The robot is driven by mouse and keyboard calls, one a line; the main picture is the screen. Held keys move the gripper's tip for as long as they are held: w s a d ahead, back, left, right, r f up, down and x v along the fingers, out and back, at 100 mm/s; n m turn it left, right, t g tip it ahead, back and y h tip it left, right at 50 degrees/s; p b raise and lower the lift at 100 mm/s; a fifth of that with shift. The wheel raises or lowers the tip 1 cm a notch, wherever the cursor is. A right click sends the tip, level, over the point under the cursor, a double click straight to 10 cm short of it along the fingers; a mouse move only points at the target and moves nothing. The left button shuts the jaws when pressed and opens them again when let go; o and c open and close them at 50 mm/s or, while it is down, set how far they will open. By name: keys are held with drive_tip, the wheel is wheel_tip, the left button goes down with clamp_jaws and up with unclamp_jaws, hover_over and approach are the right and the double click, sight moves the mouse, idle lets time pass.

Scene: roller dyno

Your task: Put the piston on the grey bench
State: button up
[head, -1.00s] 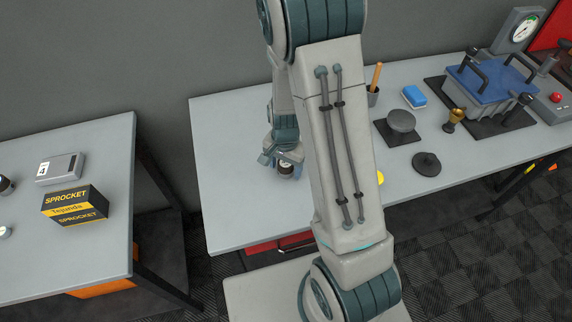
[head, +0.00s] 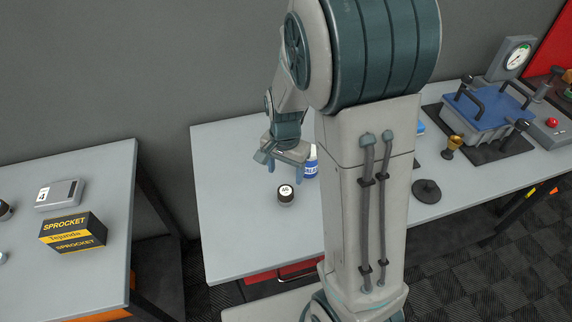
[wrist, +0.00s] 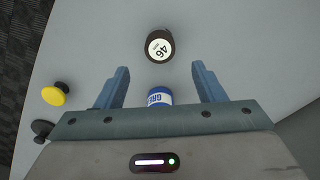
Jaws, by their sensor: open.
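The piston appears to be the short dark cylinder (head: 285,195) with a white top marked 46. It stands upright on the grey bench (head: 235,235). In the wrist view the piston (wrist: 158,46) lies just beyond the fingertips, centred between them and apart from both. My gripper (head: 281,167) is open and empty, above and behind the piston. Its two blue fingers also show in the wrist view (wrist: 161,68).
A blue labelled container (head: 310,163) stands close behind my gripper and shows between the finger bases (wrist: 159,97). A yellow knob (wrist: 54,95) is at left in the wrist view. A second bench (head: 110,180) holds a Sprocket box (head: 72,232). My arm hides the bench's middle.

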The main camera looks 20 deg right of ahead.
drive_tip(key=s+r+n+t, duration=0.3)
drive_tip(key=s+r+n, duration=0.6)
drive_tip(key=s+r, duration=0.5)
drive_tip(key=shift+s+r+t, duration=0.2)
drive_tip(key=shift+r+t, duration=0.05)
drive_tip(key=shift+t, duration=0.05)
drive_tip(key=shift+d, duration=0.1)
